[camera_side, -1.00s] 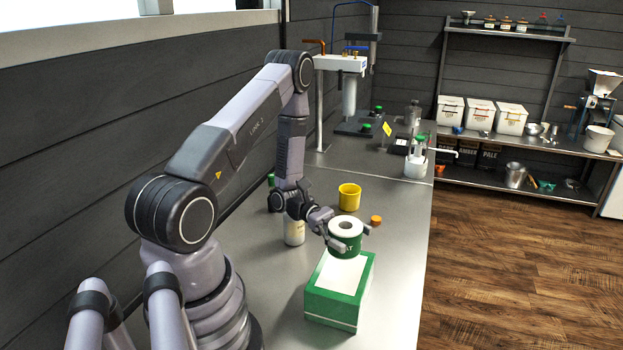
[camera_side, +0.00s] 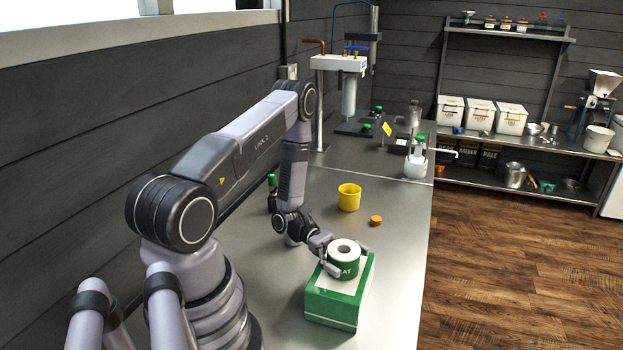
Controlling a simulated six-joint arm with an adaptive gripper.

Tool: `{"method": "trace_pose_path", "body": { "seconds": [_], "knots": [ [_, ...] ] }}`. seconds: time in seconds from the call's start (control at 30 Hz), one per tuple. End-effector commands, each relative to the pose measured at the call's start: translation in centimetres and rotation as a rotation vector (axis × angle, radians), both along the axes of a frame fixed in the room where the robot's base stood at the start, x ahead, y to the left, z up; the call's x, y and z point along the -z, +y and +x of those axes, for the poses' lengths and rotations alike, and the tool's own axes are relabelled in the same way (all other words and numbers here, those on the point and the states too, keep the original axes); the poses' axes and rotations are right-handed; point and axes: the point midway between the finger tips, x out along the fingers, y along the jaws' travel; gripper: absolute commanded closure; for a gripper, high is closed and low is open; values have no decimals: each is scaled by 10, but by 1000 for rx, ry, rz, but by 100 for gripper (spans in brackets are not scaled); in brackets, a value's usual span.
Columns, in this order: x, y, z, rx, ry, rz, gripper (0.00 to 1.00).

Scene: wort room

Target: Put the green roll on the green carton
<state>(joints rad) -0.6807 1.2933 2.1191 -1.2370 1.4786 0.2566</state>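The green roll (camera_side: 343,268) has a white top with a dark centre hole and stands upright. It is at the top of the green carton (camera_side: 331,307) and looks to be resting on it, toward its far side. The carton is a green box with a white top panel and a pale band near its base. My gripper (camera_side: 345,265) reaches in from the left with its fingers around the roll.
A yellow cup (camera_side: 349,197) and a small orange cap (camera_side: 376,221) stand on the steel bench behind the carton. A dark bottle with a green top (camera_side: 272,190) is left, near my arm. A white bottle (camera_side: 416,160) stands farther back. The bench around the carton is clear.

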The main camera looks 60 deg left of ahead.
Motion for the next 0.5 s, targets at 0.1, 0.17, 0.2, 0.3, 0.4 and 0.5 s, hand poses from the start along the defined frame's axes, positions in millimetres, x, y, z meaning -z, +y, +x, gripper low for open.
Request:
{"method": "trace_pose_path", "body": {
  "seconds": [0.1,0.17,0.2,0.3,0.4,0.5],
  "knots": [
    [0,0,0,0,0,0,4],
    [0,0,0,0,0,0,4],
    [0,0,0,0,0,0,4],
    [0,0,0,0,0,0,4],
    [-2,0,0,0,0,0,4],
    [-4,8,-2,-5,0,0,4]
  ]
}}
